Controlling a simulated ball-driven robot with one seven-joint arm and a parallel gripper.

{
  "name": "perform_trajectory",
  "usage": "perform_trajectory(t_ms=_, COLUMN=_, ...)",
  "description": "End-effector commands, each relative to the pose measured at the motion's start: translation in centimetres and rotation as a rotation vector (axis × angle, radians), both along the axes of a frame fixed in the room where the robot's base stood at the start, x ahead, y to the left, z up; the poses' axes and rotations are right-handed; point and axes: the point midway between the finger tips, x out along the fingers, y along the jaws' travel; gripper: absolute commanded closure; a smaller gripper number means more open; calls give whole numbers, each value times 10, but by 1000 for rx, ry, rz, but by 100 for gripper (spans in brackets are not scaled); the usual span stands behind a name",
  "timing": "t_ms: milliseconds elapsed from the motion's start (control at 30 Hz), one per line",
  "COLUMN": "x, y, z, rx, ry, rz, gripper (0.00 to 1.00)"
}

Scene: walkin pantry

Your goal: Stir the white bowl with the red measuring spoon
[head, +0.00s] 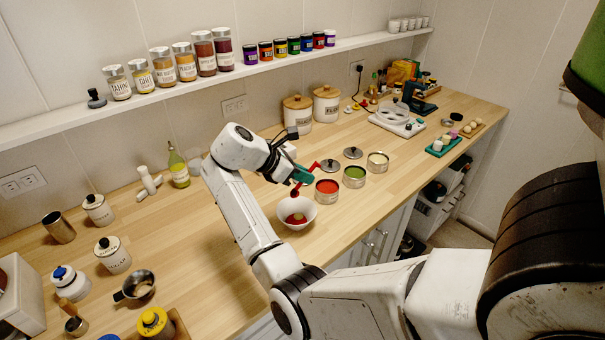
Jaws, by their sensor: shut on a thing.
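The white bowl (285,216) sits on the wooden counter near its front edge, with red and a bit of tan showing inside. My gripper (303,177) is above and just behind the bowl, shut on the red measuring spoon (295,190). One end of the spoon sticks out past the jaws to the upper right, and the other side slants down toward the bowl. I cannot tell the spoon's head from the red contents at this size, nor whether it touches the bowl.
Open tins of red (327,188), green (354,174) and pale (377,160) contents stand right of the bowl. Loose lids (331,165) lie behind them. A green-tinted bottle (178,168) and several jars stand left. The counter (190,240) left of my arm is mostly clear.

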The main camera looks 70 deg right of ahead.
Motion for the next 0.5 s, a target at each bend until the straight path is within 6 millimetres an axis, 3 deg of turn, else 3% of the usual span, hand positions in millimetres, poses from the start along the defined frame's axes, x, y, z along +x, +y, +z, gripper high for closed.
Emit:
perform_trajectory(t_ms=267, x=0, y=0, z=3, rx=2, ry=1, rz=1, gripper=100)
perform_trajectory(t_ms=500, x=0, y=0, z=-16, rx=1, ry=2, rz=1, gripper=100)
